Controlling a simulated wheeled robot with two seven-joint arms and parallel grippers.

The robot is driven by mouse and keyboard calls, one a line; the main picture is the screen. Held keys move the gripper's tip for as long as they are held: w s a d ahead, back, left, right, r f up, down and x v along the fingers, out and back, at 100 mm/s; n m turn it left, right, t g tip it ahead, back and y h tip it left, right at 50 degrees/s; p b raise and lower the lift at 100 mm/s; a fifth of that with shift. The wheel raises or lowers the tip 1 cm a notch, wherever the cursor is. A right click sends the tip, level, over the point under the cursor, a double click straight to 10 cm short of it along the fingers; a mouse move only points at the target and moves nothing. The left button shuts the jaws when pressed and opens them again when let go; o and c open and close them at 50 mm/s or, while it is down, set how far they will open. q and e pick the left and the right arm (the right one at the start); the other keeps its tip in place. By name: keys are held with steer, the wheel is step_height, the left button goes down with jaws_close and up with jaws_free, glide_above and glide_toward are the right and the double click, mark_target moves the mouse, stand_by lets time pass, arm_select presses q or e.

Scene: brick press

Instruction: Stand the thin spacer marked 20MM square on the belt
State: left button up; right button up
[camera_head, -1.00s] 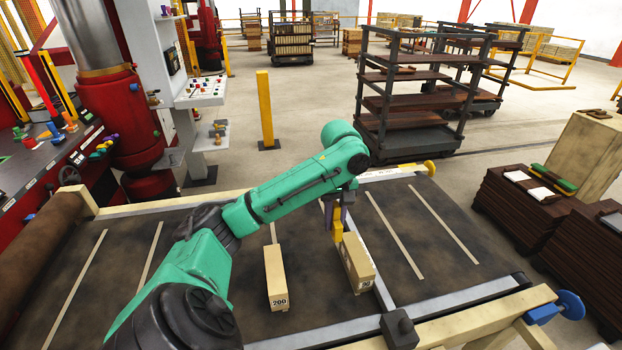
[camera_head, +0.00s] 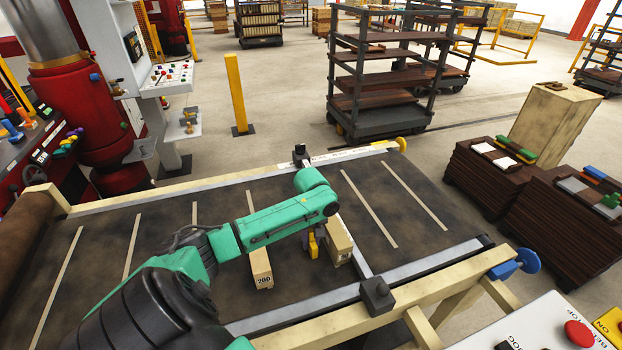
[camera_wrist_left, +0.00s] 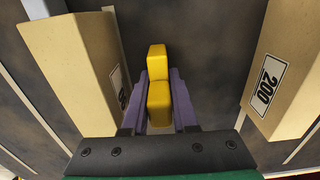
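A yellow stepped piece (camera_wrist_left: 158,100) sits between the purple fingers of my left gripper (camera_wrist_left: 160,85), which looks shut on it. It also shows low over the dark belt (camera_head: 90,290) in the head view (camera_head: 312,245). No 20MM mark is readable, so I cannot tell if it is the spacer. My gripper is between two tan blocks. The block marked 200 (camera_head: 261,265) is on its left in the head view and on its right in the wrist view (camera_wrist_left: 290,75). The other block (camera_head: 339,238), its mark partly hidden, stands close on the other side. My right gripper is out of view.
Pale lines cross the belt. A metal bar (camera_head: 358,250) runs across it beside the right block, with a dark clamp (camera_head: 377,293) at its near end. A control box (camera_head: 550,330) is at bottom right. The belt right of the bar is clear.

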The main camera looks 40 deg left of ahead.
arm_select(q)
steer(key=o, duration=0.3)
steer(key=shift+r, duration=0.2)
step_height(320, 180, up, 11)
steer(key=b, duration=0.2)
steer(key=shift+b, duration=0.3)
steer(key=shift+r, duration=0.5)
